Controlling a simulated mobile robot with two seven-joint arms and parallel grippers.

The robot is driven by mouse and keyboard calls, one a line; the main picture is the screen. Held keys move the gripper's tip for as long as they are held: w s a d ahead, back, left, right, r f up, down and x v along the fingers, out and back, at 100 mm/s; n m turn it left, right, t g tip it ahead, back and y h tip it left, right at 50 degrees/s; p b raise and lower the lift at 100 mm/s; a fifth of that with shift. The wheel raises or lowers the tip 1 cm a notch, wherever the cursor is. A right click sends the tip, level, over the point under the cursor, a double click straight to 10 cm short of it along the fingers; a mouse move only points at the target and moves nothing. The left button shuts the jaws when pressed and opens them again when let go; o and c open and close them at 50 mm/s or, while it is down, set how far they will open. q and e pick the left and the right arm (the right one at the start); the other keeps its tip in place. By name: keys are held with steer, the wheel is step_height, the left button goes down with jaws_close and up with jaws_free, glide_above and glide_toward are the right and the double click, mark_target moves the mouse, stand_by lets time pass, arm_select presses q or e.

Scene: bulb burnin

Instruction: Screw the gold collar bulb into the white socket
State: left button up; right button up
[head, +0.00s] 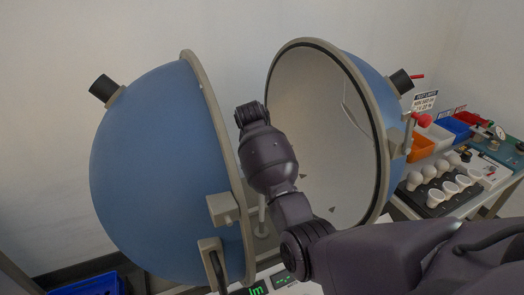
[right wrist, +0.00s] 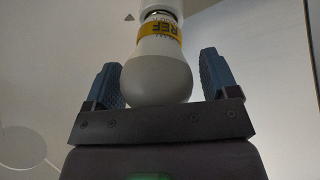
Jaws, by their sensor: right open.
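In the right wrist view a white bulb (right wrist: 158,78) with a yellow-gold collar (right wrist: 160,32) bearing dark letters, apparently REF, stands between my right gripper's fingers. My right gripper (right wrist: 157,72) is open, with a blue ridged finger on each side and a visible gap to the bulb. The bulb's collar end meets a white fitting, apparently the socket (right wrist: 162,6), at the top edge; the threads are hidden. In the head view my right arm reaches between the two sphere halves, and its gripper is hidden there. My left gripper is not in view.
The blue left half (head: 150,170) and the right half (head: 318,120) of the sphere stand open around my arm. On the right a dark rack (head: 436,206) holds several white bulbs, with orange, white and blue bins (head: 456,128) behind. A green lit display (head: 258,290) sits below.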

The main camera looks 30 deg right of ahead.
steer(key=n+t+y, duration=0.1)
steer(key=n, duration=0.2)
steer(key=shift+w, duration=0.1)
steer(key=n+y, duration=0.1)
steer(key=n, duration=0.3)
steer(key=shift+w+t, duration=0.15)
steer(key=shift+t, duration=0.25)
steer(key=shift+a, duration=0.1)
